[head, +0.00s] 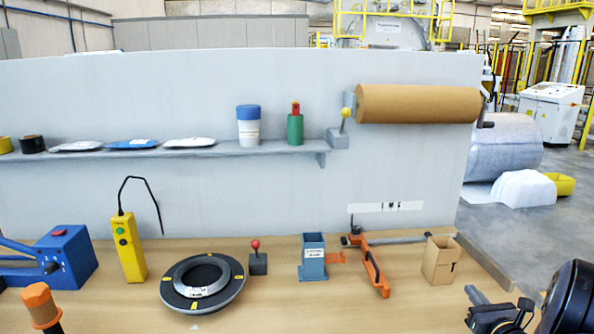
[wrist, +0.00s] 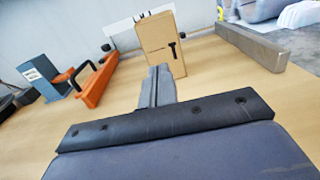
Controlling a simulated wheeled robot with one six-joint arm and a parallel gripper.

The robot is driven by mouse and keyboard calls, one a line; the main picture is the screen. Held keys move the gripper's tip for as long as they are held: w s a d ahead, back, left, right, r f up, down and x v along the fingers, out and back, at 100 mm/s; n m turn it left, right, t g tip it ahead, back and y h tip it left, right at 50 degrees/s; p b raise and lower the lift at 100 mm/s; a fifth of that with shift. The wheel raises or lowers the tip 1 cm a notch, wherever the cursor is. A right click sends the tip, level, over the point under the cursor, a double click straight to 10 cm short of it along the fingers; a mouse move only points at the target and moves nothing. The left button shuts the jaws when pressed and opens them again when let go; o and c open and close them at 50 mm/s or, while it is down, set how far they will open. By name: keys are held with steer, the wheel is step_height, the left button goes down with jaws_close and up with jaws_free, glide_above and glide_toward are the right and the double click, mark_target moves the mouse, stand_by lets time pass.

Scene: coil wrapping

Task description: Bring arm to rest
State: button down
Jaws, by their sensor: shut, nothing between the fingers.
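My gripper (head: 478,297) is at the lower right of the head view, above the right end of the wooden bench (head: 285,290). In the wrist view its grey fingers (wrist: 158,85) are together and hold nothing. They point toward a brown cardboard box (wrist: 150,45), which stands upright on the bench. The box also shows in the head view (head: 439,261), a little behind and left of my gripper. The fingertips overlap the lower part of the box in the wrist view; I cannot tell whether they touch it.
Left of the box are an orange-handled tool (head: 374,268) and a blue-grey holder (head: 313,258). A black ring (head: 175,292), yellow pendant (head: 130,250) and blue device (head: 68,258) stand farther left. A grey metal bar (wrist: 250,47) lies right of the box. A brown roll (head: 418,104) hangs above.

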steer(key=s+d, duration=0.1)
steer(key=s, duration=2.2)
